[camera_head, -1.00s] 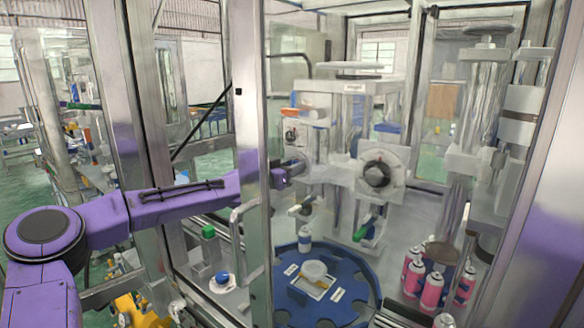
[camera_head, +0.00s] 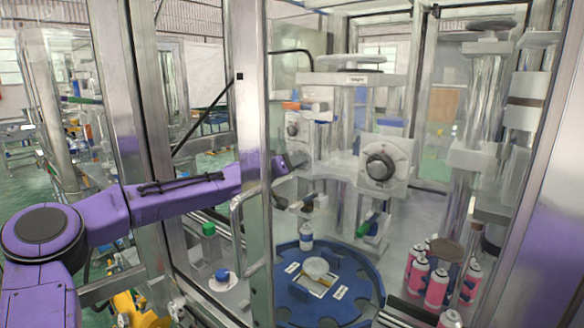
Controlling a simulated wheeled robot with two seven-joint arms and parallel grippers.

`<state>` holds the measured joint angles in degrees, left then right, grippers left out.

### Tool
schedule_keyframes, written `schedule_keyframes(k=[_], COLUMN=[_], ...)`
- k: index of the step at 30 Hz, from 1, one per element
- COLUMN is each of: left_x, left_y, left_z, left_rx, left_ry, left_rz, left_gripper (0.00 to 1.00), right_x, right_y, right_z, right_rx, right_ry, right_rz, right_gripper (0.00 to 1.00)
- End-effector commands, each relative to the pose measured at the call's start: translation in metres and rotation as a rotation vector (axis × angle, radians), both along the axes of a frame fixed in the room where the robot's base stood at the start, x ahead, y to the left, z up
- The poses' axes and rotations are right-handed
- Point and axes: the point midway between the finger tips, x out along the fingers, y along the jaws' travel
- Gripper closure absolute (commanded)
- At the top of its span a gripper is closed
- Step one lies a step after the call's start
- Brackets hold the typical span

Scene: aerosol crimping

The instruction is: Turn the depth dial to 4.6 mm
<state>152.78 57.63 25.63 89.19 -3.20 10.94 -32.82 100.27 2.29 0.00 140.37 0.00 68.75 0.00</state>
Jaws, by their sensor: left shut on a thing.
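My left gripper (camera_head: 284,164) reaches in past the metal door post and is shut at a grey round knob (camera_head: 297,159) on the side of the white crimping machine (camera_head: 340,167). The post and the gripper hide part of this contact, and no scale or reading shows there. A larger dial with a dark knob and a marked white plate (camera_head: 398,155) faces forward on the right of the machine. Its figures are too small to read. A smaller dark dial (camera_head: 292,130) sits above the gripped knob. I cannot tell from labels which is the depth dial. My right gripper is not in view.
A blue round indexing table (camera_head: 345,313) with a small white-capped bottle (camera_head: 306,237) lies below. Several pink cans (camera_head: 437,289) stand at right. The door post (camera_head: 252,130) and its handle (camera_head: 238,225) stand close beside my left arm.

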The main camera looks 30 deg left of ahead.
Motion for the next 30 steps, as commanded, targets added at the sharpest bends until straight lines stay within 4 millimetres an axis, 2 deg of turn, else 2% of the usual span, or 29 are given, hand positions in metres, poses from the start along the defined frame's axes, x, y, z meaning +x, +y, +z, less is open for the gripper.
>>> schedule_keyframes(k=[12, 30], left_x=[0.0, 0.0], left_y=[0.001, 0.002], left_z=[-0.002, -0.003], left_rx=[-0.393, -0.896], left_ry=[0.029, 0.069], left_rz=[0.001, 0.001], left_gripper=[0.95, 0.95], right_x=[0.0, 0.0], right_y=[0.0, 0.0], right_z=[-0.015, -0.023], right_rx=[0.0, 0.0], right_ry=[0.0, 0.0], right_rz=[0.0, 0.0], right_gripper=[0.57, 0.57])
